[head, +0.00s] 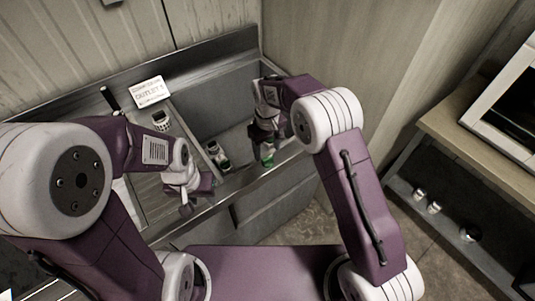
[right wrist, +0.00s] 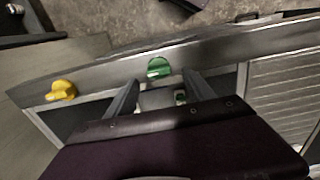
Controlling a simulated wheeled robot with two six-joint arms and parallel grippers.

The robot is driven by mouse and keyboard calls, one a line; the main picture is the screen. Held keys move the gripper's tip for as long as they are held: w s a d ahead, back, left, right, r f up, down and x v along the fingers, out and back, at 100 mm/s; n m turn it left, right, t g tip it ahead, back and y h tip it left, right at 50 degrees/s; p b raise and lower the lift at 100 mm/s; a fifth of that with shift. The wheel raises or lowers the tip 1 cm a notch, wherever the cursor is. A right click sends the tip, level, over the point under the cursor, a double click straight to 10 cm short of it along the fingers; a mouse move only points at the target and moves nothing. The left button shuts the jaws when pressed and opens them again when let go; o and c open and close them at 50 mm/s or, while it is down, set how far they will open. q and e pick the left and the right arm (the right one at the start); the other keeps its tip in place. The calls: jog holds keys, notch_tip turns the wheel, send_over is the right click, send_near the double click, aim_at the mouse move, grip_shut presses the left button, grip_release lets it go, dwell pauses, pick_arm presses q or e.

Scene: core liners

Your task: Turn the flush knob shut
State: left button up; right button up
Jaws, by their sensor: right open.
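A green knob (right wrist: 158,68) sits on the metal front rim of the sink; it also shows in the head view (head: 268,160), just below my right gripper. A yellow knob (right wrist: 60,90) sits further left on the same rim in the right wrist view. I cannot tell from any label which is the flush knob. My right gripper (right wrist: 160,79) is open, its two fingers apart, with the green knob between and just beyond the tips; I see no clear contact. My left gripper (head: 196,202) hangs over the front rim at the left; its jaws are unclear.
The metal sink (head: 215,105) has a raised back edge. A white sign (head: 150,92) and a patterned cup (head: 161,121) stand on its left part. Small cylinders (head: 218,157) lie in the basin. A shelf unit (head: 450,130) stands at the right.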

aim_at(268, 157)
jog(key=f, duration=0.5)
jog(key=shift+w+d+p, duration=0.1)
jog(key=shift+w+p, duration=0.1)
jog(key=shift+p, duration=0.1)
jog(key=shift+s+f, duration=0.15)
jog(key=shift+f, duration=0.15)
grip_shut()
